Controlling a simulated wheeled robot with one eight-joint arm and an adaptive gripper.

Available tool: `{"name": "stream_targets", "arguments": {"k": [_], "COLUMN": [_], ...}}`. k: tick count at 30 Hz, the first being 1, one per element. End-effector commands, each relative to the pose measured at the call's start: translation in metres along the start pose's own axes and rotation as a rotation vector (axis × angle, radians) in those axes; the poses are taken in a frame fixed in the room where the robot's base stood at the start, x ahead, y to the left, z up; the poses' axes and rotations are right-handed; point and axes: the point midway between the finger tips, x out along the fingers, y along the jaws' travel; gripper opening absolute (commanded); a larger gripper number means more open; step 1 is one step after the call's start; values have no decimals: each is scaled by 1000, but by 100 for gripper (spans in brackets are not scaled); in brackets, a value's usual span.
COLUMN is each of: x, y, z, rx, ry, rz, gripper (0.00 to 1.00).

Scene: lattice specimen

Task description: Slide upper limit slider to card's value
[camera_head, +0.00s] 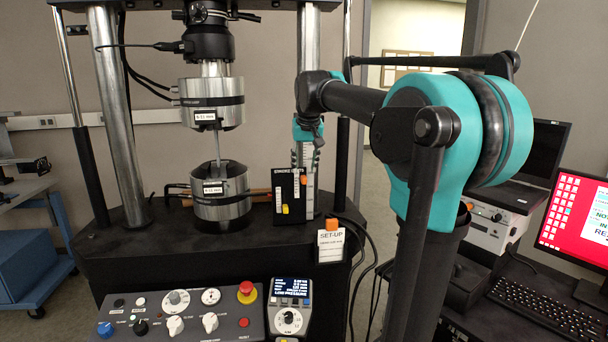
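The black stroke-limits panel (275,211) stands upright on the machine's dark deck, with two pale scales. An orange slider (304,179) sits high at its right side and a yellow slider (285,209) sits low on the left; their labels are too small to read. A white set-up card (331,250) with an orange clip hangs at the deck's front edge, right of the panel; its value is unreadable. My gripper (306,162) hangs in front of the right silver column, just above the panel's top right, apart from the orange slider. Its finger opening is unclear.
Two clamping cylinders (220,208) hold a thin specimen left of the panel. A control console (185,318) and a handheld display unit (290,312) are in front, below the deck. Cables (362,262) run right of the card. A keyboard (545,308) and red-screened monitor (572,214) stand at right.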

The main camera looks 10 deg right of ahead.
Motion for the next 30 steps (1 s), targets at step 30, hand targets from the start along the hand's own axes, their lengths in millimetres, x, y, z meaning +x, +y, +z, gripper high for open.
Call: {"name": "stream_targets", "arguments": {"k": [30], "x": [39], "y": [0], "z": [0], "rx": [0], "ry": [0], "rz": [0], "gripper": [0]}}
